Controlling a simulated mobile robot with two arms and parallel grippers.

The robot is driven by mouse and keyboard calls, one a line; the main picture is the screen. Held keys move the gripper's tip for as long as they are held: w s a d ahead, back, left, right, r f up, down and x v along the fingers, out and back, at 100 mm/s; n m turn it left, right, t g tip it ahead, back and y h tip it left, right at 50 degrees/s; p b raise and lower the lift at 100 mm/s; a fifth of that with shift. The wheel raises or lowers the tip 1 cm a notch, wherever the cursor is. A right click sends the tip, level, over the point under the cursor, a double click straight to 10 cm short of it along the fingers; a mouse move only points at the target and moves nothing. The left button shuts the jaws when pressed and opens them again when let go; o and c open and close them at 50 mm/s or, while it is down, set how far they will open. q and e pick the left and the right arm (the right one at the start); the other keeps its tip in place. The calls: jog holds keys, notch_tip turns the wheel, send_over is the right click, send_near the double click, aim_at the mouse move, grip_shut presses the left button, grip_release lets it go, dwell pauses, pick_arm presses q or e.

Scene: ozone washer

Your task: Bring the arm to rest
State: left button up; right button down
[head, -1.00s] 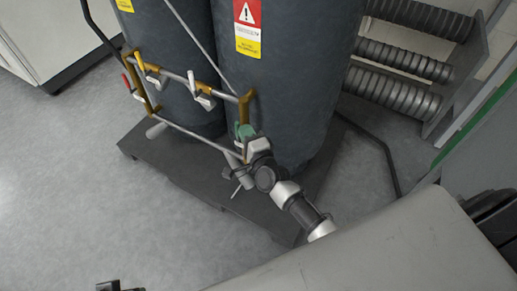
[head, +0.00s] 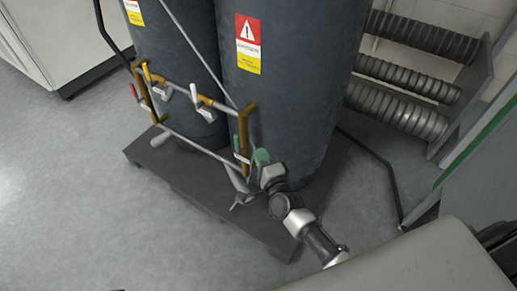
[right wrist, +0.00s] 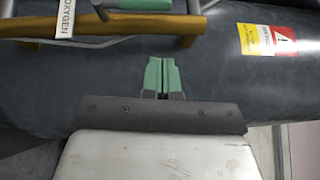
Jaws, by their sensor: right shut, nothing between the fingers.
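My right arm comes in from the lower right of the head view. My right gripper (head: 262,157) is in front of the lower part of the right dark gas cylinder (head: 285,100), just right of the brass pipe (head: 243,132). In the right wrist view the green fingertips (right wrist: 161,73) are together with nothing between them, and the dark cylinder (right wrist: 215,75) lies behind them. A brass pipe (right wrist: 165,27) with a green handle (right wrist: 143,4) is beyond the tips, with a visible gap. My left gripper cannot be made out.
The left cylinder (head: 180,60) stands beside the right one on a dark base (head: 195,180). Valves with small levers sit on the pipe frame. Ribbed hoses (head: 420,38) hang on a rack at the upper right. A white cabinet (head: 62,35) is at the upper left. The floor at left is clear.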

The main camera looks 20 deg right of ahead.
pick_arm(q)
jog(key=p+x, duration=0.1)
jog(key=x, duration=0.2)
jog(key=shift+w+a+f, duration=0.1)
jog(key=shift+w+f, duration=0.1)
jog(key=shift+f, duration=0.1)
pick_arm(e)
jog(key=s, duration=0.7)
jog(key=shift+d, duration=0.25)
